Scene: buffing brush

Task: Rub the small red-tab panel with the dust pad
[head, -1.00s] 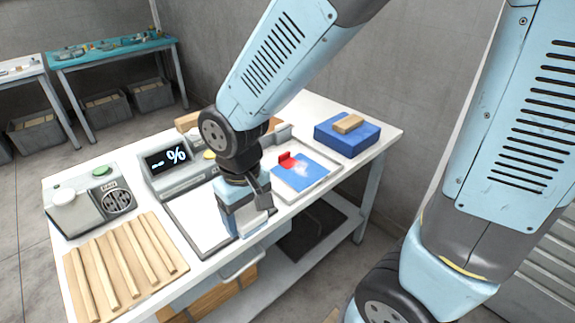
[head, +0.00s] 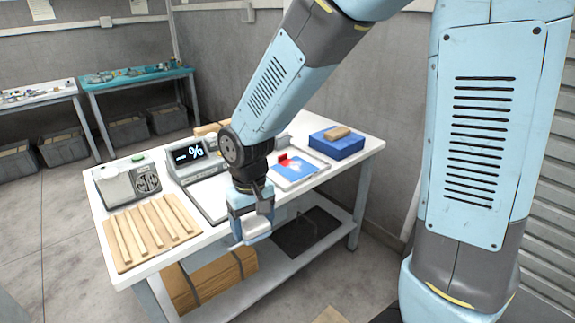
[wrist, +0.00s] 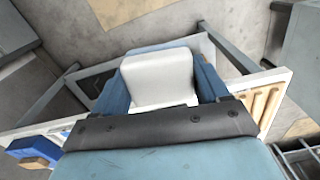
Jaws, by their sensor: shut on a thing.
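The small panel (head: 295,172) is blue with a red tab (head: 283,158) at its far left edge and a whitish patch on its face. It lies on a pale tray (head: 318,172) on the right half of the table. My gripper (head: 250,232) is at the table's front edge, left of and nearer than the panel, and apart from it. It is shut on a white pad (head: 257,226), which I take to be the dust pad. The pad (wrist: 158,80) fills the space between the blue fingers in the wrist view. Its rubbing face cannot be made out.
A blue block (head: 338,147) with a tan piece on top stands right of the panel. A grey percent display (head: 188,155), a machine with a green button (head: 128,182) and a slatted wooden board (head: 150,230) are to the left. A lower shelf (head: 270,262) holds wooden stock.

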